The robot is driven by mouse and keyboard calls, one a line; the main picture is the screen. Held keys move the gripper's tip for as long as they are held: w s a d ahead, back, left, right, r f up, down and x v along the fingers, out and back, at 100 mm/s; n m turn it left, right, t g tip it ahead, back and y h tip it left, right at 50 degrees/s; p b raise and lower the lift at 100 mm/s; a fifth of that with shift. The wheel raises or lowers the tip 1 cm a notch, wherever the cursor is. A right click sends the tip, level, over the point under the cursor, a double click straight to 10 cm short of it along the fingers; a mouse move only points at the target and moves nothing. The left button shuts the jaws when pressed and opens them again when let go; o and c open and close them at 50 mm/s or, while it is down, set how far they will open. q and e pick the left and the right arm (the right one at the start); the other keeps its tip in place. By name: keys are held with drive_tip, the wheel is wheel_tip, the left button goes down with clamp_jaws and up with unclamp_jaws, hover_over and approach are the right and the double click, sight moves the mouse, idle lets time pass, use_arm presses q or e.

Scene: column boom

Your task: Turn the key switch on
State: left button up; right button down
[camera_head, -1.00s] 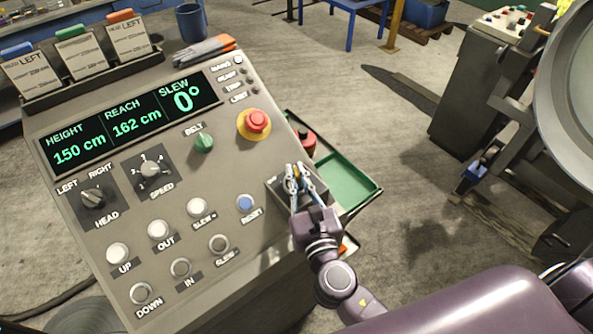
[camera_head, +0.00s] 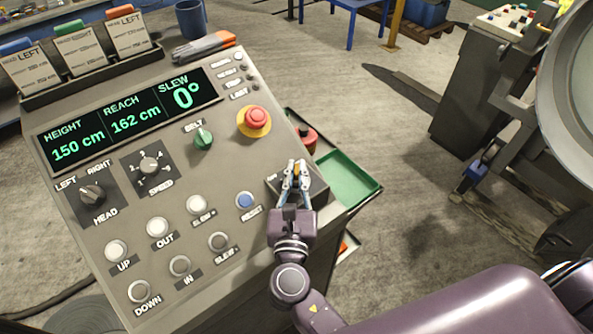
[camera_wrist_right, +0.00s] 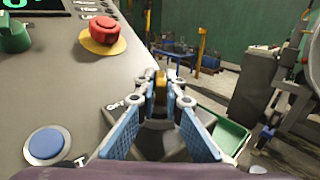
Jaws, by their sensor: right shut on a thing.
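The key switch plate (camera_head: 318,186) is a dark square block at the right edge of the grey control panel, beside the blue RESET button. My right gripper (camera_head: 296,170) is over it, with its fingertips closed on a small orange-yellow key (camera_wrist_right: 160,88). In the right wrist view my right gripper (camera_wrist_right: 161,80) has its two blue-padded fingers converging on the key. The fingers hide most of the key and the switch's centre, so I cannot tell its exact angle. Part of an "OFF" label shows beside the fingers. My left gripper is not in view.
A red emergency stop button (camera_head: 256,118) on a yellow base sits above the switch. The blue RESET button (camera_head: 245,200) is close left of the gripper. A green tray (camera_head: 349,178) is beyond the panel's right edge. A display (camera_head: 125,120) shows height, reach and slew.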

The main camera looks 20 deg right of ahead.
drive_tip(key=c, duration=2)
unclamp_jaws()
drive_tip(key=shift+c, duration=0.2)
drive_tip(key=shift+s, duration=0.1)
drive_tip(key=v, duration=1.1)
drive_tip(key=shift+s+a, duration=0.2)
drive_tip(key=shift+s, duration=0.15)
